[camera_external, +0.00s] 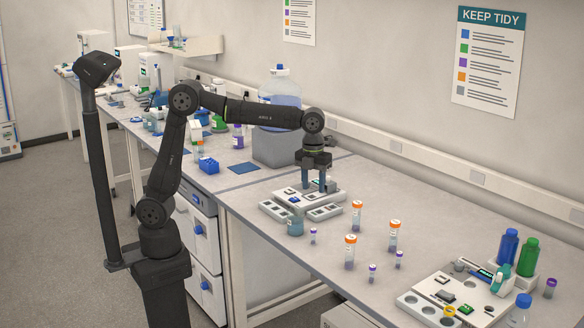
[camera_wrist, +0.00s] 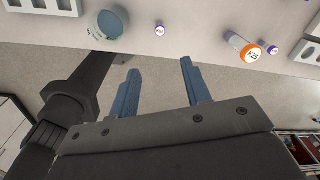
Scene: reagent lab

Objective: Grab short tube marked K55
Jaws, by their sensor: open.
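Short purple-capped tubes stand on the bench in the external view: one near the beaker (camera_external: 313,236), two farther right (camera_external: 372,273) (camera_external: 398,259), and one at the far right (camera_external: 550,288). The wrist view shows a short purple-capped tube (camera_wrist: 159,29) beyond my fingertips and another (camera_wrist: 271,50) beside an orange-capped tube (camera_wrist: 242,48), whose cap seems to read K25. I cannot read K55 on any cap. My gripper (camera_external: 315,188) is open and empty, pointing down over the white device (camera_external: 335,201); its fingers also show in the wrist view (camera_wrist: 158,66).
Tall orange-capped tubes (camera_external: 357,216) (camera_external: 394,236) (camera_external: 350,251) stand among the short ones. A blue-grey beaker (camera_external: 295,226) is by the front edge. A white rack (camera_external: 408,303) and blue and green bottles (camera_external: 527,258) are at right. Bare bench lies behind the tubes.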

